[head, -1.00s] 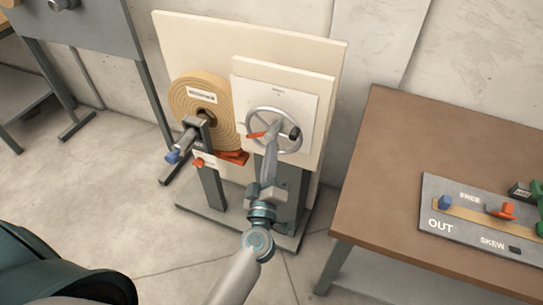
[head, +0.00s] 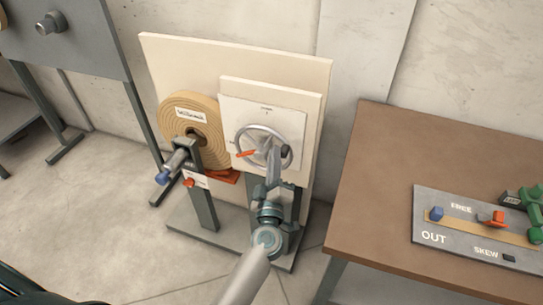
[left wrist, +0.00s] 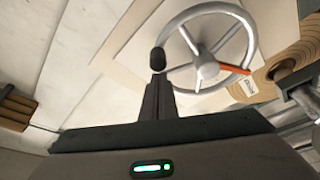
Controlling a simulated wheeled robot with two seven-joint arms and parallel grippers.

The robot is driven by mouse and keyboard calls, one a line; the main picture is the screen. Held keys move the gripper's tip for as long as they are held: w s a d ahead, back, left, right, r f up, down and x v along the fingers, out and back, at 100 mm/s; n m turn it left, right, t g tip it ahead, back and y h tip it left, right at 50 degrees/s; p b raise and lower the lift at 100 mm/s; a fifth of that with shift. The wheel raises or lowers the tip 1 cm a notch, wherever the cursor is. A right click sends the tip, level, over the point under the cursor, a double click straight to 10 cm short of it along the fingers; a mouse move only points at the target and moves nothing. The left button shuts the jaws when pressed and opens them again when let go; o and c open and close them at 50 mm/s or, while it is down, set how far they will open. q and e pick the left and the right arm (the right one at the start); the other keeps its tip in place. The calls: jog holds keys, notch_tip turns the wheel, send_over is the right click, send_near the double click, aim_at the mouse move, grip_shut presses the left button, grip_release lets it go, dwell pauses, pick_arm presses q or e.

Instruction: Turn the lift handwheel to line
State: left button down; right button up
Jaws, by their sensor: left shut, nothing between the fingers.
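The lift handwheel (head: 262,146) is a grey spoked wheel on a white plate (head: 290,118) fixed to a cream board. It has a red-orange pointer spoke (head: 246,153) toward the left and a dark knob (head: 285,152) at its right rim. In the left wrist view the handwheel (left wrist: 201,69) shows large, with the dark knob (left wrist: 158,59) just beyond my fingers. My left gripper (head: 274,160) is shut and empty, in front of the wheel's lower right, close to the knob. Whether it touches the knob I cannot tell. The small mark above the wheel is unreadable. My right gripper is out of view.
A tan coil roll (head: 180,112) on a shaft with a blue end stands left of the wheel. A brown table (head: 370,180) at right carries a grey panel (head: 430,195) marked OUT, FREE and SKEW. Bare floor lies at left.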

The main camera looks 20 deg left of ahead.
pick_arm(q)
jog(key=shift+d+f+m, duration=0.1)
jog(key=shift+m, duration=0.2)
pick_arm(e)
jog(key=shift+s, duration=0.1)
